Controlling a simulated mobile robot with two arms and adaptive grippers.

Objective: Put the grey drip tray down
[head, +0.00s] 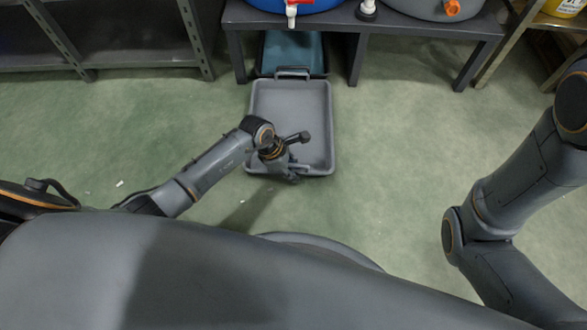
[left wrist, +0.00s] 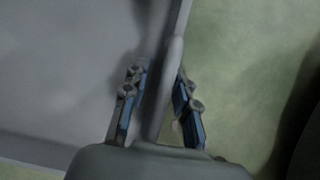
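The grey drip tray (head: 312,105) is a shallow rectangular pan lying level, apparently on the green floor, in the middle of the head view. One handle shows at its far end; the near end is partly covered by my left arm. My left gripper (head: 290,176) is at the near rim. In the left wrist view my left gripper (left wrist: 161,72) has its blue-padded fingers on either side of the tray's grey handle (left wrist: 163,90). A gap shows between the left-hand finger and the handle, so it looks partly open. My right gripper is outside the views.
A dark low bench (head: 410,27) stands behind the tray, with a blue container (head: 300,4) and a grey one (head: 425,8) on it. A teal bin (head: 291,48) sits beneath. Metal shelving (head: 130,45) is at the left.

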